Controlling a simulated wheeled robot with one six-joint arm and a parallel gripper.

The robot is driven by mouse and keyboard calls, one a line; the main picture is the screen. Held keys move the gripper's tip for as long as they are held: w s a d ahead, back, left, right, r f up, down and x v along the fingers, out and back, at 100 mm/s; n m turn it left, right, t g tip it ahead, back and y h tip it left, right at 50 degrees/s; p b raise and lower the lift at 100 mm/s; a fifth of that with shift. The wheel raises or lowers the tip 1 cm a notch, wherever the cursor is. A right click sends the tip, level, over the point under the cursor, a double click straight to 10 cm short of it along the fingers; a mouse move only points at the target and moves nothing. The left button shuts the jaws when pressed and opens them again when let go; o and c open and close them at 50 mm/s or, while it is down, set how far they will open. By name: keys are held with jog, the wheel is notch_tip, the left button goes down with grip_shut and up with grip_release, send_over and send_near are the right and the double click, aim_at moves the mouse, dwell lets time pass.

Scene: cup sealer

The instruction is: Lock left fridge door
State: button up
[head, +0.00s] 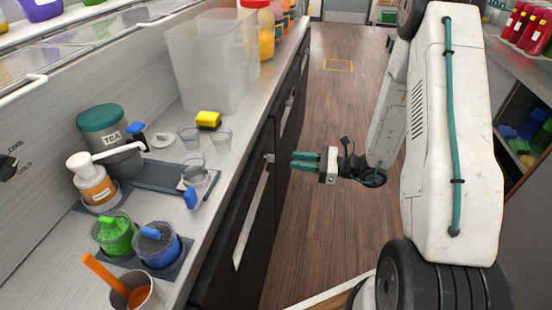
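Dark fridge doors stand under the left counter. The nearer door (228,235) has a long silver handle (252,215), and a small light metal piece (270,158) sits near the handle's top end. A farther dark door front (290,100) continues toward the back. The doors look shut, seen at a steep angle. I cannot make out a lock or its state. My gripper (304,161) has two teal fingers pointing left at the fridge fronts. They are apart with a narrow gap and nothing between them. The fingertips are clear of the door by a short distance.
The wooden floor aisle (335,110) is open. Shelves with red bottles (525,25) stand at right.

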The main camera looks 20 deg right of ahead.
aim_at(270, 158)
jog(key=x, duration=0.7)
jog(key=shift+w+f+m, duration=0.3)
jog(key=shift+w, duration=0.15)
jog(key=shift+a, duration=0.1)
grip_shut()
